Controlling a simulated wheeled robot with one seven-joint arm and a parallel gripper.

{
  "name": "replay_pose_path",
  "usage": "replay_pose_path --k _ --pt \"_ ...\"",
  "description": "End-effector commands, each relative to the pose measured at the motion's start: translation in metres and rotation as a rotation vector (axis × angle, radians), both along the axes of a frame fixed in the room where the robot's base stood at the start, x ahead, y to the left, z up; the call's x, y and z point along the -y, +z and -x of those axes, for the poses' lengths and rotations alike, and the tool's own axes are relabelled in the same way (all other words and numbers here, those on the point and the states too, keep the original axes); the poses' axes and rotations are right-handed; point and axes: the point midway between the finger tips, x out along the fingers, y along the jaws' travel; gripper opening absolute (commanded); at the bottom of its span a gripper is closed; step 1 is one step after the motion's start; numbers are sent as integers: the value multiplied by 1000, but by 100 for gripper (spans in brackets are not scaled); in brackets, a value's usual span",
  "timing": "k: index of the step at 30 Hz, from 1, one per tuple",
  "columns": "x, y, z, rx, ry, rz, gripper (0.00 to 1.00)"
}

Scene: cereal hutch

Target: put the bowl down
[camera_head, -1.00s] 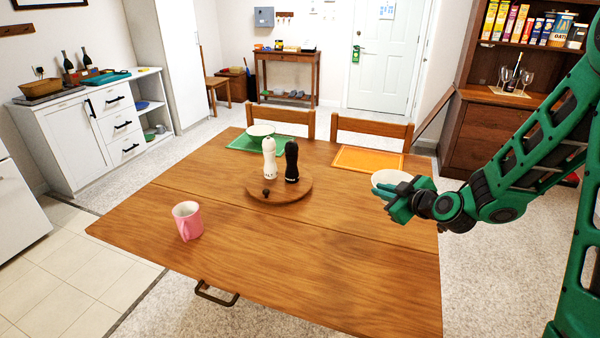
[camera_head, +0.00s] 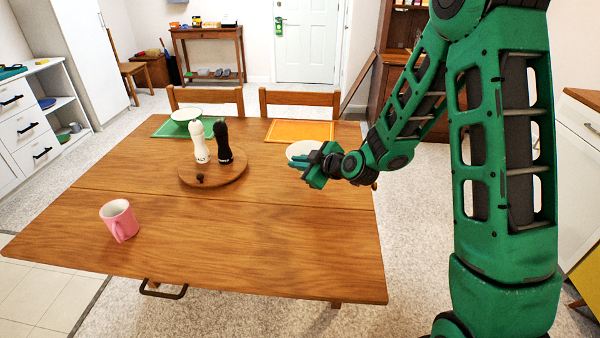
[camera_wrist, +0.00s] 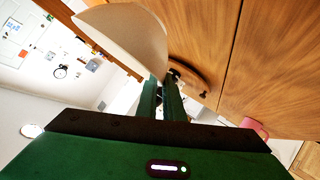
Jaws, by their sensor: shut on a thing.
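My gripper (camera_head: 312,171) is shut on a white bowl (camera_head: 302,148) above the right side of the wooden table (camera_head: 240,240). In the wrist view the bowl (camera_wrist: 130,32) is tilted in that picture, its rim between the fingers (camera_wrist: 162,95). My gripper covers part of the bowl in the head view. An orange placemat (camera_head: 299,131) lies bare at the table's far right, just behind the bowl in the picture. A green placemat (camera_head: 166,131) at the far left carries another pale bowl (camera_head: 186,114).
A round wooden board (camera_head: 232,172) holds a white shaker (camera_head: 197,143), a black shaker (camera_head: 223,143) and a small dark item (camera_head: 200,179). A pink mug (camera_head: 118,221) stands at the front left. Two chairs (camera_head: 300,97) line the far edge. The front right of the table is clear.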

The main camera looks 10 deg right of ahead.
Motion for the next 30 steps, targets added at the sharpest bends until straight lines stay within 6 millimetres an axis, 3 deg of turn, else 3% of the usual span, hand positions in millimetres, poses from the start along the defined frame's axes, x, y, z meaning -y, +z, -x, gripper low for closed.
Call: replay_pose_path --k 4,10,22,30 --pt "24 -17 -16 -1 -5 -1 0" --pt "38 -27 -27 1 -1 0 0" --pt "39 -64 -28 0 -1 -1 0" --pt "40 -68 -28 1 -2 0 0"
